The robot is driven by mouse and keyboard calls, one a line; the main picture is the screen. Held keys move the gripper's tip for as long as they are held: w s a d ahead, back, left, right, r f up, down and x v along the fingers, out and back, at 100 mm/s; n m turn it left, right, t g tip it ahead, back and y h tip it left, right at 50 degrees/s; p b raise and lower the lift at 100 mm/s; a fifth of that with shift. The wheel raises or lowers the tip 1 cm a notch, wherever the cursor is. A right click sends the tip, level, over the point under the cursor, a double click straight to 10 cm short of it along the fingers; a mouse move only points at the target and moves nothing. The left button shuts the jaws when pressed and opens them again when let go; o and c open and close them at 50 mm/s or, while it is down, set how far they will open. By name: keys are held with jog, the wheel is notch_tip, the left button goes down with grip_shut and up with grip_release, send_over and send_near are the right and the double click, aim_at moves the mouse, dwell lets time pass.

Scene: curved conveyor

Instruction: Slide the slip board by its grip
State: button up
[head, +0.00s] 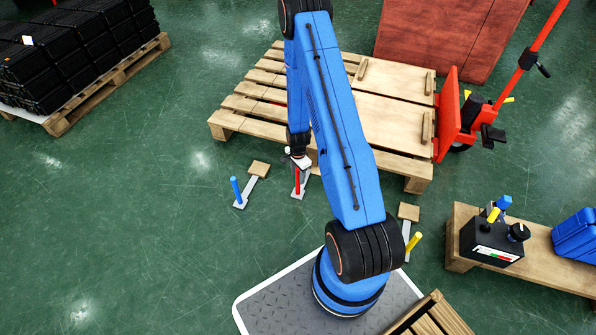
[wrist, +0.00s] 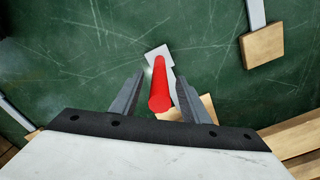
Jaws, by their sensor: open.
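My gripper (head: 297,161) is low over the floor in front of the pallet. In the wrist view my gripper (wrist: 159,77) is open, with the upright red grip (wrist: 160,84) showing between its fingers and a gap on each side. The red grip (head: 298,181) stands on a flat grey metal plate (head: 301,192); the plate's square end (wrist: 158,51) shows in the wrist view. A wooden block (wrist: 205,104) lies partly hidden behind the right finger. Which piece is the slip board I cannot tell for sure; pale boards with wooden bars (head: 392,122) lie on the pallet.
Similar pieces with a blue grip (head: 236,190) and a yellow grip (head: 414,242) stand to either side. The slatted pallet (head: 226,127) is close behind my gripper. A red hand truck (head: 449,115) is at its right. Open floor lies at left.

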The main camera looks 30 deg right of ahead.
jog(key=shift+f, duration=0.5)
jog(key=shift+c, duration=0.4)
grip_shut()
